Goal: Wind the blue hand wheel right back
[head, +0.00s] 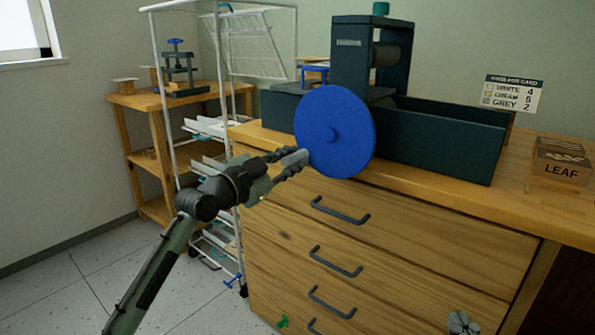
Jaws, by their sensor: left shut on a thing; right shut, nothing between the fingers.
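The blue hand wheel (345,110) is a large flat disc with a small round hub in its middle. It is on the front of a dark green machine (347,62) on the wooden counter. My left gripper (297,158) reaches in from the lower left and is shut on the wheel's lower left rim; the exact contact at the fingertips is hard to see. My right gripper (462,323) shows only in part at the bottom edge, shut and empty, in front of the drawers and well away from the wheel.
Drawers with dark handles (340,210) lie below the counter. A long dark green trough (440,140) extends right of the wheel. A LEAF box (562,165) stands further right. A white wire rack (160,100) and a wooden shelf (150,102) with a small press stand left.

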